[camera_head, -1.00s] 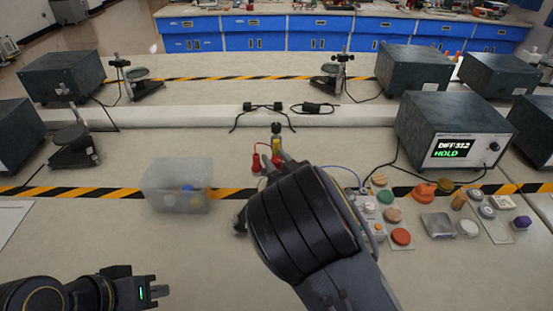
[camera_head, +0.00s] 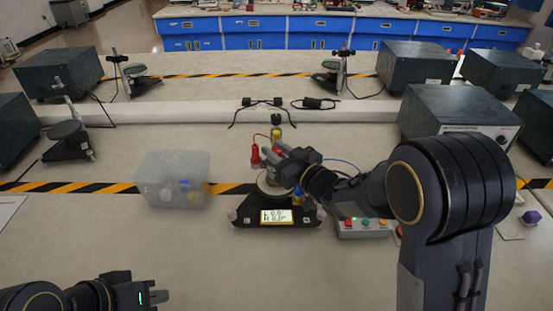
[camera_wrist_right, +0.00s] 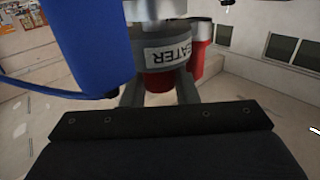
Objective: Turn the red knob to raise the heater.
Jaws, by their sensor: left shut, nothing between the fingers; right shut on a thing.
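The apparatus stands at the middle of the bench on a dark base with a lit yellow display (camera_head: 276,216). In the right wrist view, a grey collar with a HEATER label (camera_wrist_right: 168,53) has the red knob (camera_wrist_right: 158,82) just below it. My right gripper (camera_wrist_right: 158,94) is shut on this red knob, one finger on each side. In the head view my right gripper (camera_head: 285,165) reaches the apparatus from the right and hides the knob. My left gripper (camera_head: 160,297) is shut and empty at the lower left, far from the apparatus.
A clear plastic bin (camera_head: 173,180) with small items stands left of the apparatus. A button box (camera_head: 362,228) is to its right, partly behind my right arm. A blue cylinder (camera_wrist_right: 88,45) and a red plug (camera_head: 255,157) are close to the right gripper.

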